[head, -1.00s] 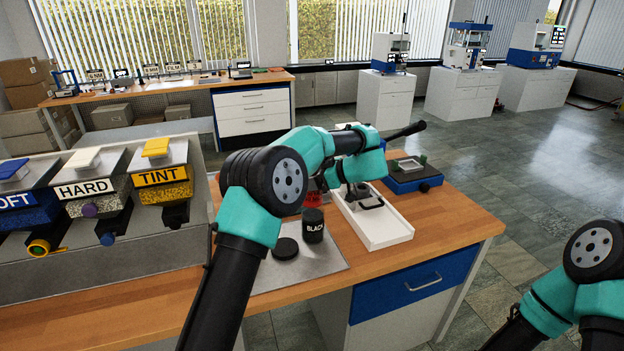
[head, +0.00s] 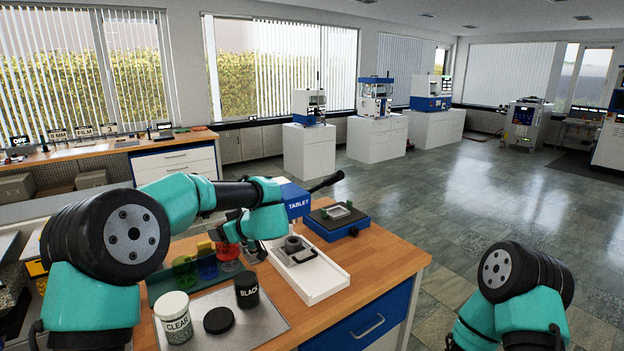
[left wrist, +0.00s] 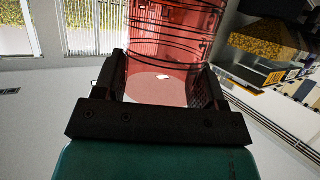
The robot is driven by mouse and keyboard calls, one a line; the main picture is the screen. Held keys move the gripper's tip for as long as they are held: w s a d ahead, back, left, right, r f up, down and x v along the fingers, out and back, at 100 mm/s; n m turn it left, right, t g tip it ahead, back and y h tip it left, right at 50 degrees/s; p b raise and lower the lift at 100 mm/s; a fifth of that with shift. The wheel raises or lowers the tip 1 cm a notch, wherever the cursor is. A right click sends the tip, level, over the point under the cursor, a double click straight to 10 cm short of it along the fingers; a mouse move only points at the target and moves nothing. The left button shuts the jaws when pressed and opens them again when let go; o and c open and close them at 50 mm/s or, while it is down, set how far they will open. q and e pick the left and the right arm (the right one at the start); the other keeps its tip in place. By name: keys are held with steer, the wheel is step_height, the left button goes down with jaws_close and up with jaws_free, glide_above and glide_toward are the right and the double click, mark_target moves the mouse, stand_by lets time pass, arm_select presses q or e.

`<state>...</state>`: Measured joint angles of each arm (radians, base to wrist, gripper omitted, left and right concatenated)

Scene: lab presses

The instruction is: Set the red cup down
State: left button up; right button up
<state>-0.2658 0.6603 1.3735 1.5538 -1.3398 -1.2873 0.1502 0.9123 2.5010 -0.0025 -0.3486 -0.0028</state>
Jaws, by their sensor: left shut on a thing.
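The red cup (left wrist: 165,45) is clear red with dark lines around it and fills the space between the two fingers of my left gripper (left wrist: 163,82) in the left wrist view. The gripper is shut on it. In the head view the red cup (head: 228,257) shows below my left gripper (head: 222,236), beside the blue cup (head: 207,268) and the green cup (head: 184,270). I cannot tell whether its base touches anything. My right gripper is out of view; only part of its arm shows.
A CLEAR jar (head: 174,318), a BLACK jar (head: 247,291) and a dark round lid (head: 218,320) stand on a grey mat (head: 262,325). A white tray (head: 325,283) with a metal part lies right of them. Bare wood lies at the right.

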arm_select(q)
steer(key=m+t+h, duration=0.1)
steer(key=s+r+m+t, duration=0.1)
steer(key=shift+s+a+m+h, duration=0.15)
steer(key=shift+s+m+h, duration=0.15)
steer(key=shift+h, duration=0.1)
steer(key=s+d+f+m+t+h, duration=0.2)
steer(key=s+m+h, duration=0.2)
steer(key=s+h, duration=0.1)
steer(key=s+d+f+m+t+h, duration=0.1)
steer(key=s+m+h, duration=0.3)
steer(key=s, duration=0.4)
steer(key=shift+d+f+m+t+h, duration=0.4)
steer(key=shift+d+m+t, duration=0.15)
steer(key=shift+m+t, duration=0.2)
steer(key=shift+s, duration=0.1)
steer(key=s+d+f+n+y, duration=0.2)
steer(key=s+d+f, duration=0.4)
steer(key=s+f, duration=0.3)
step_height(320, 180, down, 2)
steer(key=shift+s+f+n+y, duration=0.1)
steer(key=shift+s+n+y, duration=0.25)
steer(key=shift+y, duration=0.15)
steer(key=shift+w, duration=0.1)
steer(key=w+a+f, duration=0.1)
steer(key=w+a, duration=0.3)
steer(key=w, duration=1)
steer(key=shift+w+a+f, duration=0.15)
steer(key=shift+w+f, duration=0.05)
